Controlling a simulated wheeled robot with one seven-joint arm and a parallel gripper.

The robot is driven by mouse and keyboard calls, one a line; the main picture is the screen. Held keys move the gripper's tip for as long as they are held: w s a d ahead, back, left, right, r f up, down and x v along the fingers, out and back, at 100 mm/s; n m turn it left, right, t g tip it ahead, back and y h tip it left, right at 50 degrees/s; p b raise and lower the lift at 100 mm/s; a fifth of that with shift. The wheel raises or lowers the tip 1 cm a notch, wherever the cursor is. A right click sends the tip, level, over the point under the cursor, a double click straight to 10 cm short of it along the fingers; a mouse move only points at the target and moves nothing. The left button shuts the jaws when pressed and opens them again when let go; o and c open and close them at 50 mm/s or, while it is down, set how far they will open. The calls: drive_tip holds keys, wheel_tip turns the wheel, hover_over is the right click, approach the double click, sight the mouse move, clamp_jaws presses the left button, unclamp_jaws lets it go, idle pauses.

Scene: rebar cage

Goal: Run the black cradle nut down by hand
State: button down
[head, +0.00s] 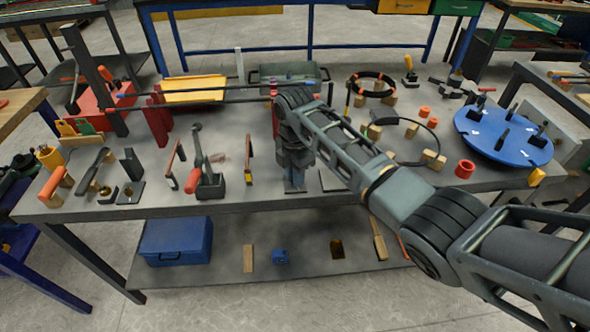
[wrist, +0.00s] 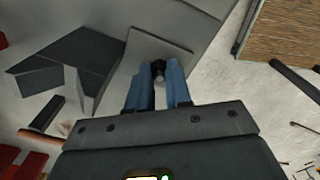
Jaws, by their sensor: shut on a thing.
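My gripper (head: 295,182) points down near the front edge of the bench in the head view, with the arm reaching in from the right. In the wrist view its two blue fingers (wrist: 158,76) are closed on a small black nut (wrist: 158,67) at their tips. A grey stud end seems to show just beyond the nut. The nut sits over a flat grey plate (wrist: 158,45). In the head view the gripper hides the nut and most of what is under it.
A dark angular block (wrist: 55,62) stands left of the fingers in the wrist view. In the head view, a black stand with a red-handled lever (head: 208,184) is to the left. A blue turntable (head: 503,135) is at the right. A blue box (head: 178,240) sits on the lower shelf.

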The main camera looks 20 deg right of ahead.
drive_tip(key=m+p, duration=0.1)
drive_tip(key=m, duration=0.2)
drive_tip(key=shift+r+m, duration=0.1)
drive_tip(key=shift+m, duration=0.3)
drive_tip(key=m+p, duration=0.1)
drive_tip(key=m, duration=0.2)
drive_tip(key=shift+m, duration=0.3)
drive_tip(key=m, duration=0.3)
drive_tip(key=shift+m, duration=2.4)
drive_tip(key=c, duration=1)
unclamp_jaws()
drive_tip(key=shift+c, duration=0.2)
drive_tip(key=shift+r+b, duration=0.35)
drive_tip(key=shift+r, duration=3.5)
